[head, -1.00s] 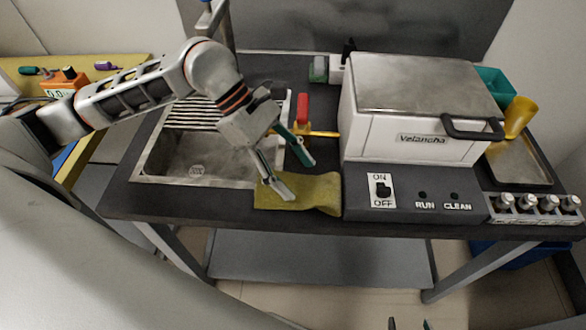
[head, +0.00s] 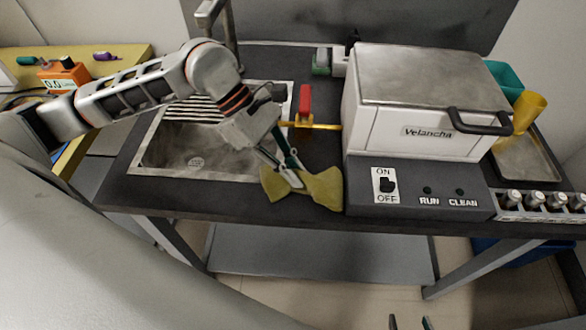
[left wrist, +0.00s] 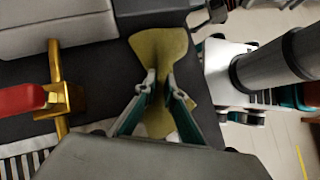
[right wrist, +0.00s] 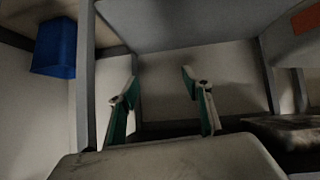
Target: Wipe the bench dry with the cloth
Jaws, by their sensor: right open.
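The olive-yellow cloth (head: 321,188) lies at the front edge of the dark bench (head: 225,202), between the sink and the white machine. My left gripper (head: 293,178) is shut on the cloth, which is pinched narrow between the fingertips and flares out on both sides. The left wrist view shows the cloth (left wrist: 160,48) bunched between the two fingers (left wrist: 161,82). My right gripper (right wrist: 160,88) is open and empty, low in front of the bench; its tips (head: 410,323) just show at the bottom of the head view. No wet patch can be made out on the bench.
The machine (head: 428,135) with its ON/OFF switch stands right of the cloth. A yellow pipe with a red valve handle (head: 305,100) runs behind it. The sink (head: 190,160) lies to the left. A narrow bench strip in front of the sink is clear.

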